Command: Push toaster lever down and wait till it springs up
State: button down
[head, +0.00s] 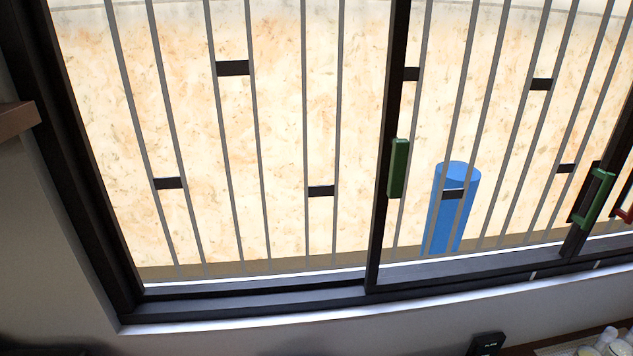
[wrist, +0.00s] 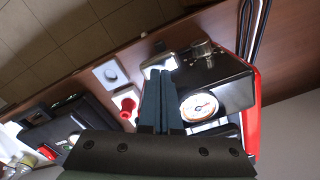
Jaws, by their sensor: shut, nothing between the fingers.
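In the wrist view, a black and red appliance with a round white gauge (wrist: 200,106) looks like the toaster (wrist: 228,85). A chrome knob (wrist: 203,52) is on its black face. A shiny chrome piece (wrist: 158,61) shows at my fingertips; it may be the lever, but I cannot tell for sure. My gripper (wrist: 155,72) has its two dark blue fingers together, with nothing seen between them. The fingertips overlap the chrome piece in the picture; I cannot tell whether they touch it. Neither toaster nor gripper shows in the head view.
The wrist view shows a brown wooden surface (wrist: 180,33), white plates with a round fitting (wrist: 110,73) and a red part (wrist: 127,109), and another black appliance (wrist: 75,125) at left. The head view shows a barred window (head: 290,130) and a blue cylinder (head: 455,205) behind it.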

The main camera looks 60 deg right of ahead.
jog(key=shift+f+b, duration=2.4)
jog(key=shift+f, duration=1.15)
jog(key=r+p, duration=0.2)
jog(key=p, duration=0.1)
jog(key=r+p, duration=0.1)
jog(key=shift+s+a+r, duration=0.2)
jog(key=shift+s+a, duration=0.1)
jog(key=shift+a, duration=0.1)
jog(key=shift+f, duration=0.2)
jog(key=s+a+r+p, duration=0.3)
jog(key=r+p, duration=0.3)
jog(key=p, duration=0.2)
jog(key=shift+s+a+p, duration=0.15)
jog(key=shift+a+p, duration=0.25)
